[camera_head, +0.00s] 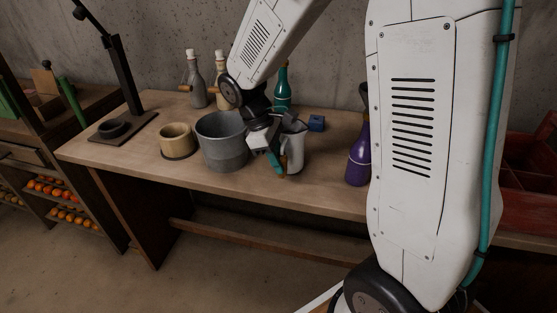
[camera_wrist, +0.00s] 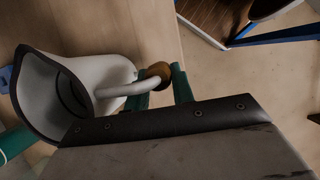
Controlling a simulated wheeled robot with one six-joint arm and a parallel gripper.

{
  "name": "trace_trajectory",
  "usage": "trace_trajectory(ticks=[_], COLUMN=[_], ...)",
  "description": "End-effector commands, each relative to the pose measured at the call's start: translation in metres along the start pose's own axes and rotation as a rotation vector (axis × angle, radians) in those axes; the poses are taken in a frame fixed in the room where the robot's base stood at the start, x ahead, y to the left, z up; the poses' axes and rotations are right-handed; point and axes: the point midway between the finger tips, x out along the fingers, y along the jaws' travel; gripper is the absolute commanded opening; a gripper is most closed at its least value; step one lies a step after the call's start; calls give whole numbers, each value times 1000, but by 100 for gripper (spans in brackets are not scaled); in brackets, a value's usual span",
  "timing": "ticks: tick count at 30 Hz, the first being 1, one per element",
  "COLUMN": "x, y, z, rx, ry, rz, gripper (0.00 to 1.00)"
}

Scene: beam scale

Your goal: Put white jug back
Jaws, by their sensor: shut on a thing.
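The white jug (camera_head: 294,150) stands near the front of the wooden table in the head view, just right of a grey pot. My gripper (camera_head: 276,160) is at the jug's left side, shut on its handle. In the wrist view the jug (camera_wrist: 98,69) shows its dark-rimmed open mouth at the left, and its pale handle runs toward the green fingers of my gripper (camera_wrist: 163,92). The fingertips are partly hidden by the gripper's body. I cannot tell whether the jug's base touches the table.
The grey pot (camera_head: 222,142) and a tan pot (camera_head: 177,141) stand left of the jug. A purple bottle (camera_head: 358,163) stands to the right, a small blue block (camera_head: 316,123) and a teal bottle (camera_head: 282,90) behind. The table (camera_head: 325,187) has bare room between jug and purple bottle.

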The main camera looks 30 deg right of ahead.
Motion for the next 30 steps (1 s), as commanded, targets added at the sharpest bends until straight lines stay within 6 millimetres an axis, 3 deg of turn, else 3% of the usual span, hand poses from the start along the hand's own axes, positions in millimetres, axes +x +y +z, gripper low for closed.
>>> trace_trajectory(ticks=[11,12,14,15,25,30], x=[6,7,6,6,2,-23], y=[0,0,0,0,0,1], z=[-3,-3,-3,-3,-1,-2], rx=[1,1,1,1,1,1], ry=[1,1,1,1,2,4], rz=[2,1,1,1,2,5], gripper=[0,27,44,46,46,46])
